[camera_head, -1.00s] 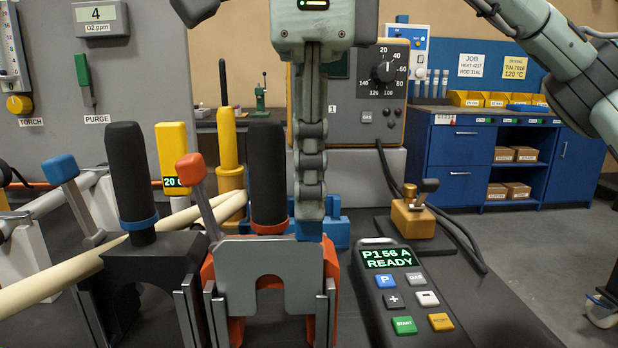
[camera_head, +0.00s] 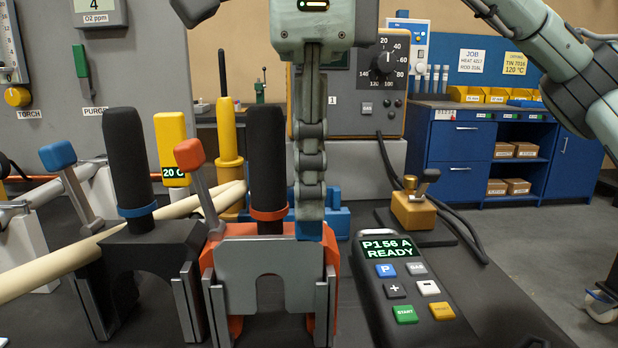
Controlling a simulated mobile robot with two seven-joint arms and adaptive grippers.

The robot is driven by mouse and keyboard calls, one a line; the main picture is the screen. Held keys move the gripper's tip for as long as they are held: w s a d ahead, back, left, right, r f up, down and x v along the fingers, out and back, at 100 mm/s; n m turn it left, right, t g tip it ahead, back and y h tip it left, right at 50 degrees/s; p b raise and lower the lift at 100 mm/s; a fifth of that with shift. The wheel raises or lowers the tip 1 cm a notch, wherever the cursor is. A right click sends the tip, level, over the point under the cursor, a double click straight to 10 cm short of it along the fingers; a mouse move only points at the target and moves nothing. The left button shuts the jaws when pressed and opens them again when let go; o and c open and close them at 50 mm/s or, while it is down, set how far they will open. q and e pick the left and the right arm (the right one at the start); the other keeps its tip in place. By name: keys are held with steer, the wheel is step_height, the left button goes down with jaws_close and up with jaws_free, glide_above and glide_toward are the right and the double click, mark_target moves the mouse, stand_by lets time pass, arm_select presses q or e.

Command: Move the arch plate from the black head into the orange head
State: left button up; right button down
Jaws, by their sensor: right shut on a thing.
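The grey arch plate (camera_head: 270,258) is upright at the front of the orange head (camera_head: 283,229), its arch opening facing down. Its side edges meet the orange head's two metal side rails; I cannot tell how deep it sits in them. My right gripper (camera_head: 309,231), with blue fingertips, comes down from above and is shut on the plate's top edge, right of its middle. The black head (camera_head: 155,240), with a black grip and blue ring, stands left of the orange head, and its front shows an open arch without a plate.
A control pendant (camera_head: 405,275) reading "P156 A READY" lies right of the orange head. A red-tipped lever (camera_head: 190,154) rises between the two heads. A cream tube (camera_head: 50,268) runs behind the heads. A brass block (camera_head: 415,208) stands behind the pendant.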

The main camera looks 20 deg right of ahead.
steer(key=c, duration=1.6)
jaws_free()
steer(key=shift+r, duration=0.15)
step_height(320, 180, up, 12)
steer(key=shift+f, duration=0.1)
